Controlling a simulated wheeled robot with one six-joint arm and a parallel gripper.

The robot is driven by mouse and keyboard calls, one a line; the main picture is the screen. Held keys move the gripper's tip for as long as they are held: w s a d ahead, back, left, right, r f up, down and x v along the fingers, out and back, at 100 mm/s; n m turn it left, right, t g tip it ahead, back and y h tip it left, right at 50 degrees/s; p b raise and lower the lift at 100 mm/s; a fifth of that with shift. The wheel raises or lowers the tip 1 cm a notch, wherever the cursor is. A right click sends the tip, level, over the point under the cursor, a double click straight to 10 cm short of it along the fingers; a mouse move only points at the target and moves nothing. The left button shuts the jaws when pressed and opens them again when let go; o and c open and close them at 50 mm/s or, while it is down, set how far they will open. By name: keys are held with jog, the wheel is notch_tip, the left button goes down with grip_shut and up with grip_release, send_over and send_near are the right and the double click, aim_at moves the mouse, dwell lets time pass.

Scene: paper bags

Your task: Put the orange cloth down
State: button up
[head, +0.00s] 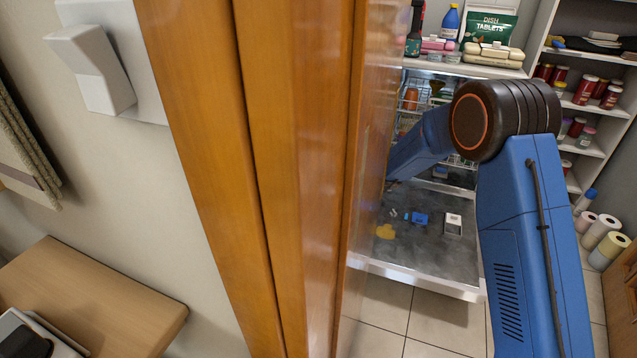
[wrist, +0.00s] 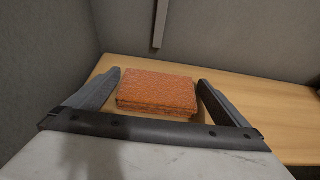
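The orange cloth (wrist: 157,92) is a folded, flat, block-shaped bundle. It appears to rest on a light wooden surface (wrist: 275,112) in the wrist view. My gripper (wrist: 160,76) has its two grey fingers spread wide, one on each side of the cloth. Slim gaps show between the fingers and the cloth's sides, though the tips are very close to it. The gripper looks open around the cloth. In the head view, the gripper and the cloth are hidden behind the wooden panel.
A tall wooden panel (head: 300,180) blocks the middle of the head view. Beyond it, an open dishwasher door (head: 440,258) holds small items. Shelves (head: 590,100) of jars stand at the right. A wooden table (head: 110,290) is at lower left. Grey walls (wrist: 45,70) border the cloth's surface.

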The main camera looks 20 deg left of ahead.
jog(key=shift+d+r, duration=0.1)
jog(key=shift+r, duration=0.05)
jog(key=v, duration=1.1)
jog(key=shift+d, duration=0.4)
jog(key=shift+r, duration=0.1)
